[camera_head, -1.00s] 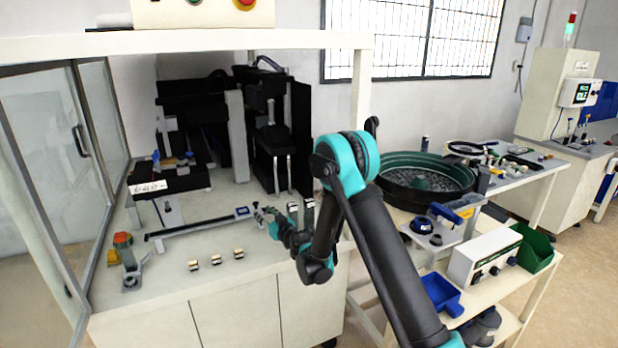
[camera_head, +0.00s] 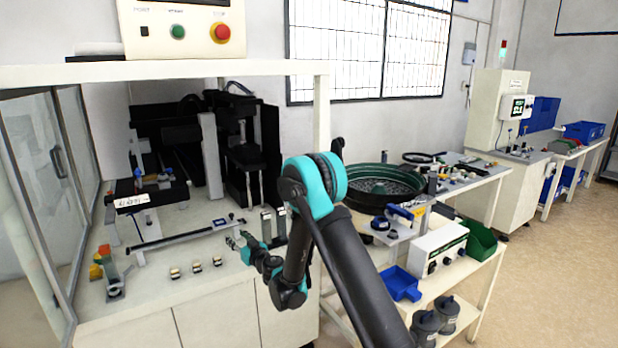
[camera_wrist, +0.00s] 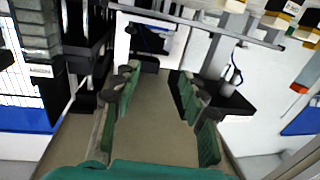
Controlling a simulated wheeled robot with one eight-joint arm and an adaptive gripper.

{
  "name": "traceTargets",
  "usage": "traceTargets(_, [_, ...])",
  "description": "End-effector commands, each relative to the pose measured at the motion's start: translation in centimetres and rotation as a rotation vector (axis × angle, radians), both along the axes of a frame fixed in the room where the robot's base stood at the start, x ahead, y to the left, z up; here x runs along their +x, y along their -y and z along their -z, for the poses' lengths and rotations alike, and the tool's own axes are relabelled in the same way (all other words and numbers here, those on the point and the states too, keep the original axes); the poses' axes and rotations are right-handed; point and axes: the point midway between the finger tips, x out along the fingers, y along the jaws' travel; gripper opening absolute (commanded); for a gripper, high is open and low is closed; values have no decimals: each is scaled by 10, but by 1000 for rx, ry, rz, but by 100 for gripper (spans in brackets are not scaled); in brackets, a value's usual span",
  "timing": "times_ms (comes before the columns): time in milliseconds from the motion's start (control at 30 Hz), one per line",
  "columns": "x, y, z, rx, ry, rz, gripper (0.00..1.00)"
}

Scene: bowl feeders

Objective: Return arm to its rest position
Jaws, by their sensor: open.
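My arm reaches up from the bottom of the head view and bends down to my gripper (camera_head: 238,242). The gripper is at the left of the arm, over the front right part of the white machine's worktop (camera_head: 150,292). In the wrist view my gripper (camera_wrist: 150,85) has its two green-and-grey fingers spread apart, with nothing between them. It is open and empty. Small beige-and-dark parts (camera_head: 196,266) lie in a row on the worktop to the left of the gripper.
A dark rail (camera_head: 185,238) lies behind the small parts. A black press (camera_head: 245,160) stands at the back. Right of my arm are a green bowl feeder (camera_head: 385,187), a white control box (camera_head: 437,250) and a blue bin (camera_head: 402,284). Open floor shows at the right.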

Motion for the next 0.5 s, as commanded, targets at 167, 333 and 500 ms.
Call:
traceTargets(167, [7, 23, -17, 3, 3, 57, 43])
traceTargets(333, [17, 56, -36, 2, 1, 137, 43])
traceTargets(500, [25, 102, -59, -6, -10, 246, 43])
